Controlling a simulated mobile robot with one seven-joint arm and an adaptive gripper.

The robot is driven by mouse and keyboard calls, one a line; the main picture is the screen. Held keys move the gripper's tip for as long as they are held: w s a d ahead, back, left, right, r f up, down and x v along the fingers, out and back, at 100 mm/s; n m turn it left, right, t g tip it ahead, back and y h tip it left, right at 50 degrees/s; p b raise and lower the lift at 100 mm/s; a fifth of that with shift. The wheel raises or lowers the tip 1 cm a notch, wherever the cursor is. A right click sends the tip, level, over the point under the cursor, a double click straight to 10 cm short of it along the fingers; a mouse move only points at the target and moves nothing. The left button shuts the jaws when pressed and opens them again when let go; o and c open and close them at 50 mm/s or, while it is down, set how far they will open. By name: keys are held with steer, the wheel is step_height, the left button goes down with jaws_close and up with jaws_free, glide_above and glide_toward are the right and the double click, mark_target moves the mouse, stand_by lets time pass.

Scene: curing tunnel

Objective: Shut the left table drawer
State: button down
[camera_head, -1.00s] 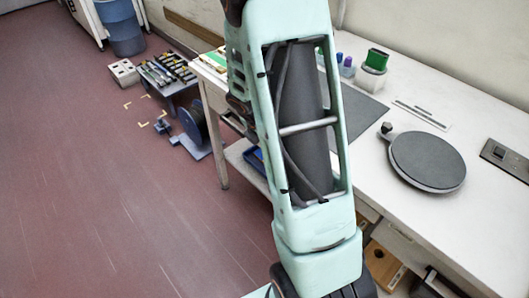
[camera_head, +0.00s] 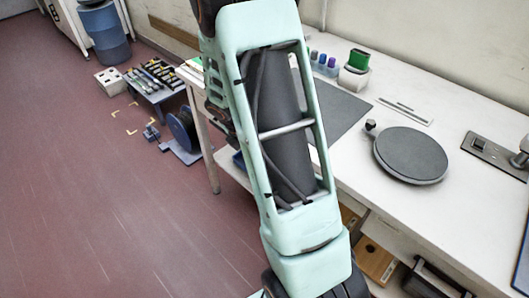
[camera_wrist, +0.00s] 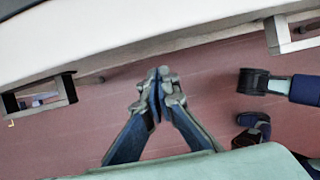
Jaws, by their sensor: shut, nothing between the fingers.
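The white table (camera_head: 450,110) runs along the right in the head view. A pale drawer front (camera_head: 388,232) shows below its edge, partly behind my arm; I cannot tell from here how far any drawer stands out. In the wrist view the white table edge (camera_wrist: 150,32) crosses the top, with a dark-framed opening (camera_wrist: 42,96) below it at left and another frame (camera_wrist: 292,32) at right. My gripper (camera_wrist: 160,78) is shut and empty, between these two frames and apart from both, over the red floor. The head view does not show my fingers.
A round dark turntable (camera_head: 410,155), a grey mat (camera_head: 340,112) and a green-topped container (camera_head: 356,68) are on the table. A wooden box (camera_head: 376,262) sits beneath. A spool (camera_head: 183,132) and a low tool stand (camera_head: 157,85) are on the floor. The floor at left is clear.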

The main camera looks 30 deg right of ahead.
steer(key=a+p+v, duration=0.1)
steer(key=p+v, duration=0.1)
steer(key=v, duration=0.8)
steer(key=shift+s+a, duration=0.15)
steer(key=shift+s, duration=0.05)
